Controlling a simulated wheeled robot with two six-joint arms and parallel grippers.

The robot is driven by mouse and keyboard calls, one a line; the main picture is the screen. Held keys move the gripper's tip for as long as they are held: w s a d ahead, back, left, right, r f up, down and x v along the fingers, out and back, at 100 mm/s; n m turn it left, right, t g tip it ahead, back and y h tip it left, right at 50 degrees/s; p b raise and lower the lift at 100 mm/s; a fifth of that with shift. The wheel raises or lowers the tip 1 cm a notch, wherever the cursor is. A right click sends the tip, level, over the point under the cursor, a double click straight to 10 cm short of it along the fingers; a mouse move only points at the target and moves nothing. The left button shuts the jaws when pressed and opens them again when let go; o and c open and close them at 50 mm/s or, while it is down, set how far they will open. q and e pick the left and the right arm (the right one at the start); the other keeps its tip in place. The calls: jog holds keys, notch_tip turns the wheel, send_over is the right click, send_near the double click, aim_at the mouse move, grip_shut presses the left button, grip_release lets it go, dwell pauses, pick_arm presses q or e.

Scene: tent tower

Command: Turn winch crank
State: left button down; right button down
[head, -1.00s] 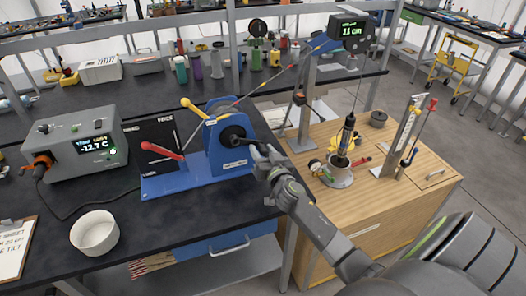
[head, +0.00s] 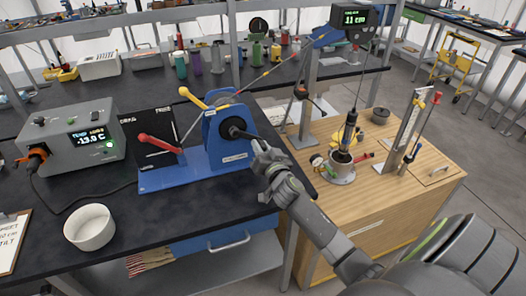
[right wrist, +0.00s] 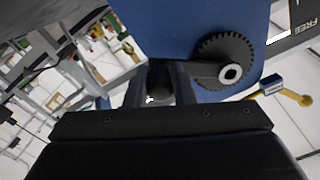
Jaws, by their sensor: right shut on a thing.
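The blue winch (head: 213,154) stands on the black bench, with a red-knobbed lever (head: 158,143) and a yellow-handled lever (head: 190,97). Its black crank (head: 240,132) sticks out from the right side of the housing. My right gripper (head: 260,148) is at the crank's outer end, shut on its handle. In the right wrist view the dark round handle (right wrist: 160,94) lies between the fingers, partly hidden. A toothed black wheel (right wrist: 226,64) shows on the blue housing beside it. My left gripper is out of view.
A line runs from the winch to a post with an 11 cm display (head: 355,19). A dark probe (head: 348,132) hangs over a pot (head: 341,172) on the wooden cabinet. A temperature box (head: 72,140) and white bowl (head: 90,227) stand left.

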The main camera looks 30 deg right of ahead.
jog(key=f+m+b, duration=0.1)
jog(key=b, duration=0.1)
jog(key=a+m+b, duration=0.1)
jog(key=m+b, duration=0.1)
jog(key=shift+w+a+f+b, duration=0.15)
jog(key=shift+a+f+b, duration=0.1)
jog(key=shift+f+b, duration=0.1)
jog(key=c, duration=1.2)
grip_release()
jog(key=shift+c, duration=0.2)
jog(key=b+v, duration=0.2)
jog(key=v, duration=1.5)
jog(key=shift+s+b, duration=0.25)
jog(key=shift+b, duration=0.15)
